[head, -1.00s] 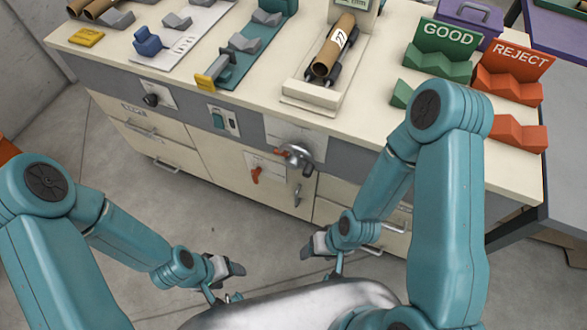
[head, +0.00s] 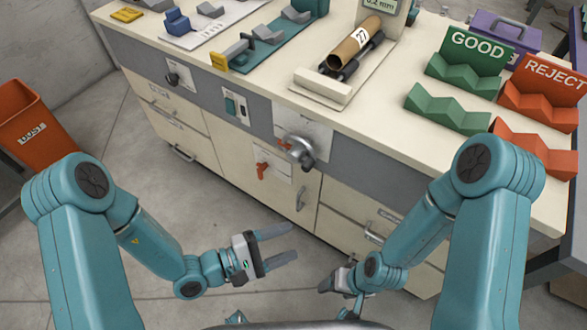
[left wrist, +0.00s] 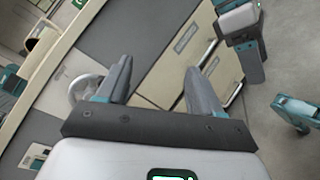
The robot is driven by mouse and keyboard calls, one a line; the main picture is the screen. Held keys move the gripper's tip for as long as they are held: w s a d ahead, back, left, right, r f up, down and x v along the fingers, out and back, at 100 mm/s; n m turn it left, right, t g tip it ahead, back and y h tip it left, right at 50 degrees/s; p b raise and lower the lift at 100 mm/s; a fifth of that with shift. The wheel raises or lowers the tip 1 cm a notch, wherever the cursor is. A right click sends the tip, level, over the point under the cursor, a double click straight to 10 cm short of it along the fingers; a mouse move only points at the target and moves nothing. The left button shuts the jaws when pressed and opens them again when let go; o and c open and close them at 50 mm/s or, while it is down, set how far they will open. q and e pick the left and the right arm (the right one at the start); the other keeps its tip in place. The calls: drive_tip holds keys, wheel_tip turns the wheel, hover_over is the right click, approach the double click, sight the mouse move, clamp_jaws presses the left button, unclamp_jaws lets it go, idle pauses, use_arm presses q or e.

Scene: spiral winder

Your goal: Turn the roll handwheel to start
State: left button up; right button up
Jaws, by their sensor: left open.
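The silver roll handwheel (head: 299,151), with a small crank knob, sits on a pale plate on the front of the winder bench. It also shows in the left wrist view (left wrist: 84,91), left of the fingers and partly hidden by them. My left gripper (head: 287,244) is open and empty, below and in front of the handwheel and apart from it. Its two fingers also show in the left wrist view (left wrist: 157,88). My right gripper (head: 332,285) is low in front of the drawers, pointing left; its jaws are too small and angled to read.
A cardboard roll (head: 357,43) lies on top. An orange dust bin (head: 30,125) stands at left.

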sight(293, 159)
use_arm(q)
drive_tip(key=w+a+n+t+y+b, duration=0.1)
drive_tip(key=w+a+n+t+y, duration=0.2)
drive_tip(key=w+a+t+y, duration=0.35)
drive_tip(key=w+d, duration=0.3)
drive_tip(key=w, duration=0.2)
drive_tip(key=w+d+t+h, duration=0.1)
drive_tip(key=w+d, duration=0.2)
drive_tip(key=w, duration=0.2)
drive_tip(key=w+d+t, duration=0.1)
drive_tip(key=w+d, duration=0.2)
drive_tip(key=w, duration=0.2)
drive_tip(key=shift+w+r+h, duration=0.1)
drive_tip(key=shift+w+h, duration=0.15)
use_arm(e)
drive_tip(key=shift+d+f, duration=0.25)
drive_tip(key=shift+f, duration=0.5)
use_arm(q)
drive_tip(key=c, duration=1.1)
drive_tip(key=shift+o, duration=0.2)
use_arm(e)
drive_tip(key=shift+w, duration=0.1)
